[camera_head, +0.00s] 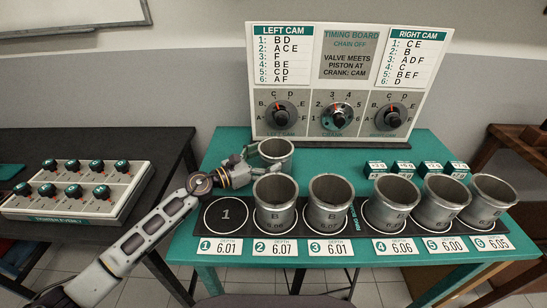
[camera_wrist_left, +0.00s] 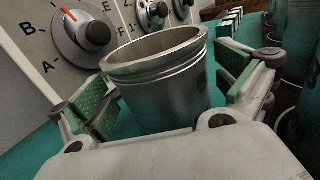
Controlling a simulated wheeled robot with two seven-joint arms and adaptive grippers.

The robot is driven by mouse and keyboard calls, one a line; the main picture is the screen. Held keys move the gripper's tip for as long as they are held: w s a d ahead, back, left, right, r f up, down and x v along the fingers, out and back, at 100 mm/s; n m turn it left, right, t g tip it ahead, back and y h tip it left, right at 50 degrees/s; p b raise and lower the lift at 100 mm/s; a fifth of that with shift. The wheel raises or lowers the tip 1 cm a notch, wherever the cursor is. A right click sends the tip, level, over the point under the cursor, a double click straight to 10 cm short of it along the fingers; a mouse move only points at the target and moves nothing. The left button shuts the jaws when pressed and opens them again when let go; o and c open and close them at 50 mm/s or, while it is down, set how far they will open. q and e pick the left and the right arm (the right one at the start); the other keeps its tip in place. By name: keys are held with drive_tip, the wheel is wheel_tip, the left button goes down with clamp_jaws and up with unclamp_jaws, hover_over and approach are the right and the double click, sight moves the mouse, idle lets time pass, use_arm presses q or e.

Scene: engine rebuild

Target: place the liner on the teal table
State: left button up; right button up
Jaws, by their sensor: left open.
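The liner (camera_head: 275,152), a grey metal cylinder with an open top, stands upright at the back of the teal table (camera_head: 232,140), in front of the timing board. My left gripper (camera_head: 253,157) reaches it from the left. In the left wrist view the liner (camera_wrist_left: 160,80) stands between the two green-padded fingers of my left gripper (camera_wrist_left: 168,105). The fingers are open, with a visible gap at the left finger; whether the right finger touches is unclear. The liner's base is hidden. My right gripper is not in view.
Several more liners (camera_head: 275,203) stand on the black numbered mat (camera_head: 247,222); position 1 (camera_head: 226,214) is empty. The timing board (camera_head: 345,85) stands close behind. Small teal boxes (camera_head: 402,168) sit at the right. A control box (camera_head: 80,188) lies on the black table at left.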

use_arm(q)
drive_tip(key=v, duration=0.5)
drive_tip(key=shift+s+a+f+b, duration=0.1)
drive_tip(key=shift+s+a+b, duration=0.15)
drive_tip(key=shift+b, duration=0.15)
drive_tip(key=shift+s+a, duration=0.35)
drive_tip(key=shift+a, duration=0.25)
drive_tip(key=shift+s+a, duration=0.4)
drive_tip(key=shift+a, duration=0.2)
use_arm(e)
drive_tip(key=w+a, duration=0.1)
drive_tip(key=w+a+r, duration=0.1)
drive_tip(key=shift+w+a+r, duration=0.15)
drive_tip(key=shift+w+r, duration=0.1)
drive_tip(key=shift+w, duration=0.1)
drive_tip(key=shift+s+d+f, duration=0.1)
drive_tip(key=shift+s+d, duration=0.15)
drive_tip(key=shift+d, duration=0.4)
